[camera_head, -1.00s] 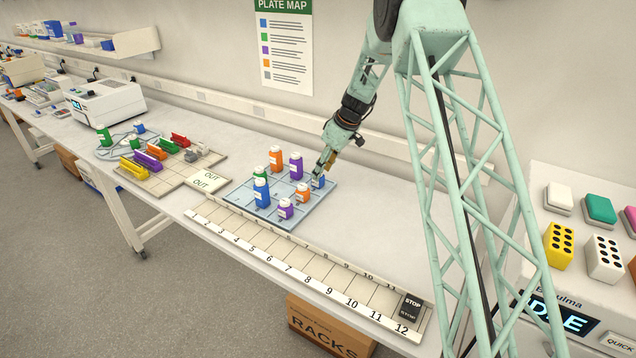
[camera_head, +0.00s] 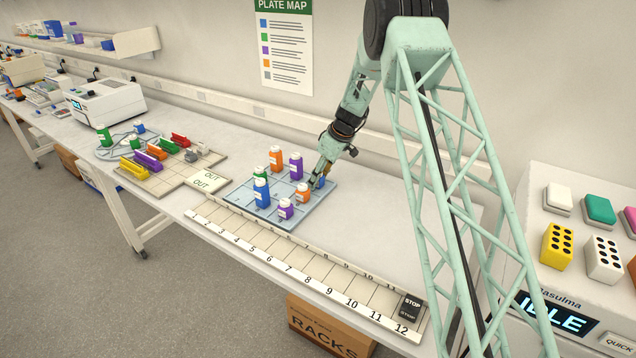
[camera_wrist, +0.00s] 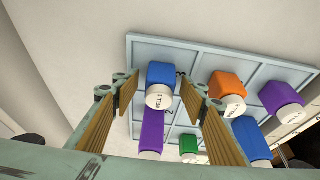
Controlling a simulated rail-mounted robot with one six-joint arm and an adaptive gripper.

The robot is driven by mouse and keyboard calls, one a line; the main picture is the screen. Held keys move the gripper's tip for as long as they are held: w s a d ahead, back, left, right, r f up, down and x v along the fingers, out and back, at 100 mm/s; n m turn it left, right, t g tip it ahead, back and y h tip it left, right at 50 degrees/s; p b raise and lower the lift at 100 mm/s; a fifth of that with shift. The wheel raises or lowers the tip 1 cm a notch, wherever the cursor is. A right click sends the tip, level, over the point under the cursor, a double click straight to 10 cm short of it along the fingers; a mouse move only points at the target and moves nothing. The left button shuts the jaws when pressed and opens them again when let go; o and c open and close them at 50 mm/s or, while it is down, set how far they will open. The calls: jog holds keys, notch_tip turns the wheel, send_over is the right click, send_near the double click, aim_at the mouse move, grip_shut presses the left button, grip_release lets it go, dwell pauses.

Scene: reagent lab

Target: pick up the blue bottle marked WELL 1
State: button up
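A small blue bottle (camera_wrist: 161,75) with a white cap stands in the tray (camera_wrist: 210,58); its cap lettering appears to read WELL 1. In the head view, the blue bottle (camera_head: 321,182) is in the tray's back right part, partly hidden by my gripper. My gripper (camera_wrist: 160,95) is open in the wrist view, with one ridged finger on each side of the bottle in the picture. Gaps show on both sides. I cannot tell whether the fingertips are level with the bottle. In the head view my gripper (camera_head: 317,181) points down at it.
An orange bottle (camera_head: 303,193) stands close beside my gripper, with a purple bottle (camera_head: 296,166) behind. Another orange (camera_head: 276,158), a small purple (camera_head: 286,210), a green (camera_head: 260,174) and a taller blue bottle (camera_head: 261,193) share the tray. A numbered rack (camera_head: 300,265) lies in front.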

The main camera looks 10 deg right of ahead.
jog(key=shift+c, duration=0.8)
jog(key=c, duration=0.8)
jog(key=shift+r, duration=0.15)
jog(key=shift+w+r, duration=0.1)
jog(key=shift+r, duration=1.55)
jog(key=s, duration=0.5)
jog(key=s+a+r+b, duration=0.1)
jog(key=s, duration=0.4)
jog(key=s+a+b, duration=0.1)
jog(key=s, duration=0.5)
jog(key=shift+a+r, duration=0.2)
jog(key=shift+r, duration=0.05)
